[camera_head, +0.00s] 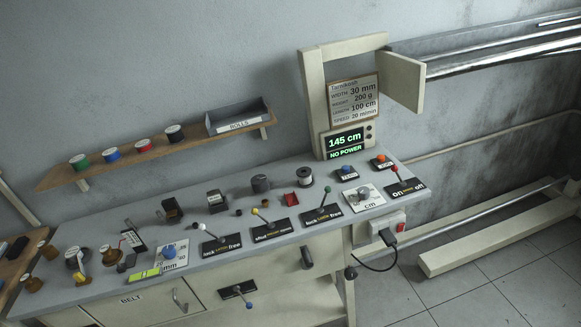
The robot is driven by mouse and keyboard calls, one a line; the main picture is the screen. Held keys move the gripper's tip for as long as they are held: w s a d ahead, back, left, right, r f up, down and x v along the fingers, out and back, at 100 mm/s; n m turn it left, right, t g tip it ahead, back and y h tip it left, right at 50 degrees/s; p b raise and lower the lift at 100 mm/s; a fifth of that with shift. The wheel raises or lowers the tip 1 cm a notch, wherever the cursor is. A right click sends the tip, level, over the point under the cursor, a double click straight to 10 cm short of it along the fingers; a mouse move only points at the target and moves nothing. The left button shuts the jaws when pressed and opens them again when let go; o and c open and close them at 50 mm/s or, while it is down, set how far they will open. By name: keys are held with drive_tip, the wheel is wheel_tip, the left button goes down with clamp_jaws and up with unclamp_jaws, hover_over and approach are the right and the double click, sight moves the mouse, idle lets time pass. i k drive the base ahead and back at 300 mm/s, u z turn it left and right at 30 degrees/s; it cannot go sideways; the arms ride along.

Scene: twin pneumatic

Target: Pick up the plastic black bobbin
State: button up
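I cannot tell for sure which piece is the plastic black bobbin. A dark grey, round bobbin-like piece (261,184) stands on the grey workbench (225,236), towards the back and right of its middle. A spool with a pale top and dark winding (305,178) stands just right of it. Another dark spool with a white top (174,134) stands on the wall shelf, right of the red one. A dark round piece (76,260) also sits at the bench's left end. My gripper is not in view, and nothing held shows.
The wooden shelf (100,169) holds several spools and a grey box (238,118). A display post (314,100) stands at the bench's right end. Tiled floor (440,290) lies right.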

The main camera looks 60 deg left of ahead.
sight(305, 179)
drive_tip(key=u, duration=0.5)
drive_tip(key=i, duration=1.15)
drive_tip(key=u, duration=1.2)
drive_tip(key=i, duration=0.5)
drive_tip(key=u, duration=0.25)
drive_tip(key=k, duration=0.9)
drive_tip(key=u, duration=0.2)
drive_tip(key=i, duration=0.9)
drive_tip(key=z, duration=0.1)
